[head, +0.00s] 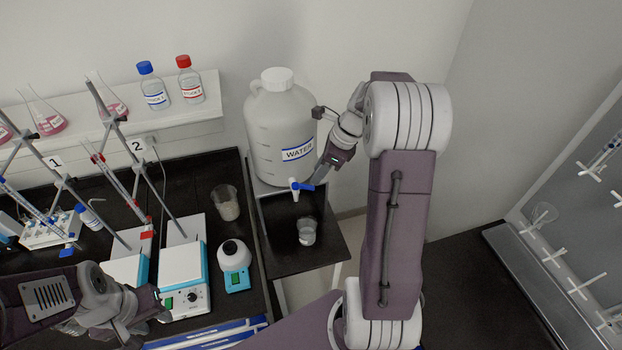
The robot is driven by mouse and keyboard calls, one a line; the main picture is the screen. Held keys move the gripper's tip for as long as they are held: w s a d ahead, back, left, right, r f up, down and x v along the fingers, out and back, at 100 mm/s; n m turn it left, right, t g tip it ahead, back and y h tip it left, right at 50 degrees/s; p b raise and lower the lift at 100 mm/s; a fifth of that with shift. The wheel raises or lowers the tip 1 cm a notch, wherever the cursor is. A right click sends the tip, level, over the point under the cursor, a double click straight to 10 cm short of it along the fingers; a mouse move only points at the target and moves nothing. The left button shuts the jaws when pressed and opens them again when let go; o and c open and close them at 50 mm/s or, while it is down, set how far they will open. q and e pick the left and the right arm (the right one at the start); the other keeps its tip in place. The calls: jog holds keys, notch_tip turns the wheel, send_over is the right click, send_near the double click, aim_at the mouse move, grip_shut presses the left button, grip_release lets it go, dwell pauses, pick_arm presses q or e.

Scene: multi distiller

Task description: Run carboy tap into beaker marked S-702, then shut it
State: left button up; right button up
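The white carboy (276,122), labelled WATER, stands upright on a small dark stand. Its tap (301,186) has a blue handle at the lower front. A small clear beaker (307,232) stands on the dark tray (283,250) below the tap, a little towards the front; its marking is too small to read. My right gripper (318,176) is at the tap's blue handle, its fingers partly hidden, so I cannot tell if it grips it. My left gripper (150,304) is at the lower left, away from the carboy, its fingertips unclear.
Another beaker (226,203) with cloudy contents stands on the black bench left of the carboy. Stirrer plates (183,264), a small white and teal device (235,262) and burette stands crowd the left. A shelf (150,122) holds bottles and flasks. A rack (560,260) is at right.

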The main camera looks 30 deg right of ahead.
aim_at(312, 186)
jog(key=x, duration=0.5)
jog(key=shift+w+d+f+p, duration=0.15)
jog(key=shift+w+p, duration=0.05)
jog(key=shift+p, duration=0.2)
jog(key=shift+f, duration=0.5)
jog(key=shift+a, duration=0.25)
jog(key=shift+c, duration=0.9)
grip_shut()
